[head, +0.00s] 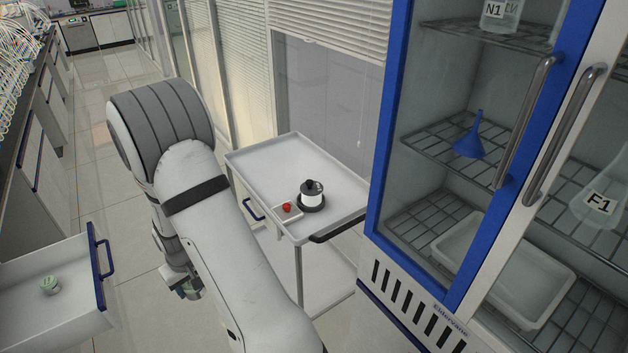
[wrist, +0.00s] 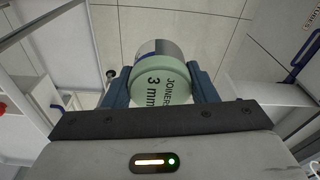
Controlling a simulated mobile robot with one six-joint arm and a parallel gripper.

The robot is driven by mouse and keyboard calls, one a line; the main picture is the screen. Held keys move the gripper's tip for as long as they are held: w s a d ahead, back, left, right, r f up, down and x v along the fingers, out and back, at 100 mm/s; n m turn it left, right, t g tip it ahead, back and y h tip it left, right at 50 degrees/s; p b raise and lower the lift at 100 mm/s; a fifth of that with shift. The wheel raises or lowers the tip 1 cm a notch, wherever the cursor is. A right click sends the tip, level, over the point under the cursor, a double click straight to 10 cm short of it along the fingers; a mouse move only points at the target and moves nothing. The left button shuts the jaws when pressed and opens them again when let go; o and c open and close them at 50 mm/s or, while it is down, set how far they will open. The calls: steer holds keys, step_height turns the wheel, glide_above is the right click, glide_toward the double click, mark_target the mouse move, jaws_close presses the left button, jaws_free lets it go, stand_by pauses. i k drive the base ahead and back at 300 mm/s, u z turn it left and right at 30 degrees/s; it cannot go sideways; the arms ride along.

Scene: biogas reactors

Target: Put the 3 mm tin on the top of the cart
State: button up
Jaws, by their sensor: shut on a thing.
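The 3 mm tin (wrist: 160,86) has a pale green lid marked "JOINERS 3 mm" and a grey metallic side. My gripper (wrist: 159,78) is shut on it, one finger on each side, in the wrist view. In the head view my gripper (head: 186,287) hangs low behind my arm, left of the cart, and the tin there is mostly hidden. The white cart (head: 325,173) stands in the middle by the window. Its top has a raised rim and much bare room at the back and left.
On the cart top are a black-and-white pot-like device (head: 312,195) and a red object (head: 287,207) on a small white tray. A blue-framed glass cabinet (head: 400,110) stands right of the cart.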

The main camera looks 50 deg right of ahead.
mark_target(264, 169)
steer(key=z, duration=0.75)
steer(key=i, duration=1)
steer(key=z, duration=0.05)
